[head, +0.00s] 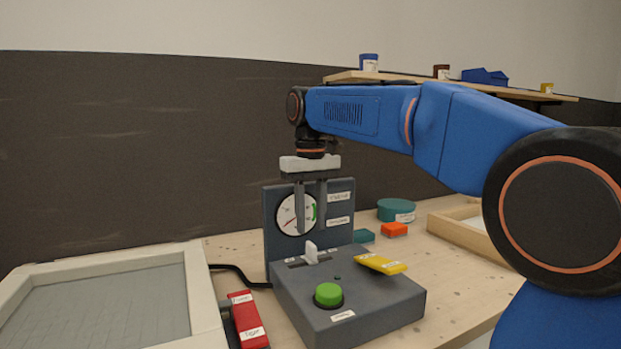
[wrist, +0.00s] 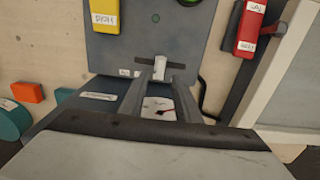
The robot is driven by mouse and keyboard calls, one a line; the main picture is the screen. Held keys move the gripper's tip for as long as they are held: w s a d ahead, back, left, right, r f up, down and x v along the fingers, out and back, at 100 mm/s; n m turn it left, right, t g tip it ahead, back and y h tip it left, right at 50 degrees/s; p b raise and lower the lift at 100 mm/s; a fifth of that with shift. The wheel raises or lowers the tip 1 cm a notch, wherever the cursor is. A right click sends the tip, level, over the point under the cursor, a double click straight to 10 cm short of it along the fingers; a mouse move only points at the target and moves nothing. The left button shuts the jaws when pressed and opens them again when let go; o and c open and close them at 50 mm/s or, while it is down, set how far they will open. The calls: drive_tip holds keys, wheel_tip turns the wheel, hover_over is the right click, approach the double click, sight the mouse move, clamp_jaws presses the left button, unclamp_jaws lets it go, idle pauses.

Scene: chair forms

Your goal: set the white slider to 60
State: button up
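The white slider (head: 311,252) stands upright in a short slot on top of a dark grey control box (head: 375,305). It also shows in the wrist view (wrist: 159,68), in line with the gap between my fingers. My gripper (head: 311,232) points down, open and empty, with its fingertips just above the slider. A round white gauge (head: 288,217) with a red needle and a green band sits on the box's upright panel, partly hidden behind my fingers.
The box carries a green button (head: 328,292) and a yellow lever (head: 381,263). A red labelled block (head: 248,320) and a pale-framed tray (head: 205,295) are at left. Teal (head: 396,210) and orange (head: 394,230) pieces lie behind right. A shelf (head: 420,82) holds small items.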

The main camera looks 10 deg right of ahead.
sight(311, 244)
wheel_tip(311, 244, up, 11)
idle(0.4)
drive_tip(key=shift+s, duration=0.15)
